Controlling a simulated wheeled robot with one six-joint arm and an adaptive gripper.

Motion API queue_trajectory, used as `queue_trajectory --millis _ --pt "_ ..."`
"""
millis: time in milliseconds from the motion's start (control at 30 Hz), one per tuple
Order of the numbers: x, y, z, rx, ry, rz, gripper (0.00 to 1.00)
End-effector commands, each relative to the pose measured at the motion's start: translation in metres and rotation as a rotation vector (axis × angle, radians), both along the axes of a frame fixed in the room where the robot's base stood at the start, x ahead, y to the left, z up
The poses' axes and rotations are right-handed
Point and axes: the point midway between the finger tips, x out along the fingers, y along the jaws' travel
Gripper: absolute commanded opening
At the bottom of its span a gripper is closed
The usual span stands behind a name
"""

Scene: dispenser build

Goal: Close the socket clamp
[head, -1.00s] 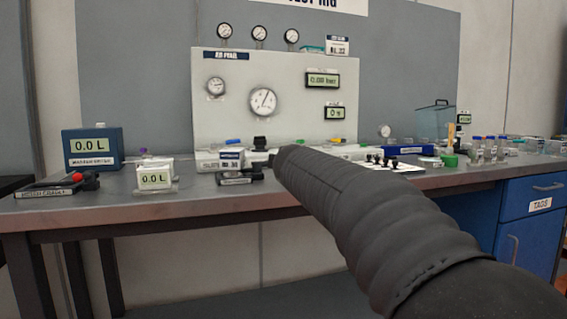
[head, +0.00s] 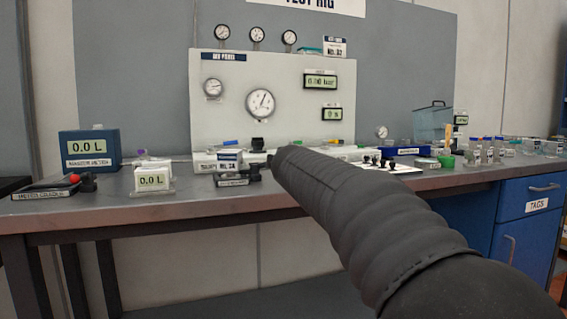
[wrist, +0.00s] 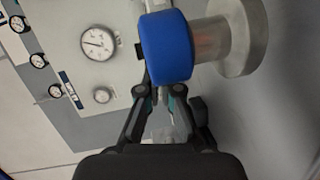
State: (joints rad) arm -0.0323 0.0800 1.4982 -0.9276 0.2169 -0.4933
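In the wrist view, my gripper (wrist: 161,95) has its two dark fingers reaching up to a blue round-ended part (wrist: 166,47) with a pale metal flange (wrist: 238,38) on its right. The fingers appear shut on this part, whose near end hides the fingertips. In the head view my dark sleeved arm covers the gripper and what it holds. A black knob-topped fitting (head: 257,143) stands on the bench just left of the arm's far end, and a small dark labelled fixture (head: 236,180) lies in front of it. I cannot tell which piece is the socket clamp.
The bench (head: 110,212) carries a blue meter box (head: 90,148) and a small white meter (head: 151,180) at the left. A pale gauge panel (head: 235,90) stands behind. Small vials and a green cup (head: 446,160) crowd the right. The bench's front left is fairly clear.

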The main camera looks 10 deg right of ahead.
Motion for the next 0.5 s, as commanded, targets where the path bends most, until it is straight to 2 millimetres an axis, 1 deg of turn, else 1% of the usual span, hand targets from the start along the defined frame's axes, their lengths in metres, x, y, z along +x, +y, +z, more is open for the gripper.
queue_trajectory --millis 67,167,500 --pt "-0.005 0.000 0.001 0.000 -0.001 0.000 0.00" --pt "-0.017 0.002 0.004 0.000 -0.001 0.000 0.00" --pt "-0.079 0.012 0.012 0.001 -0.003 0.001 0.00"
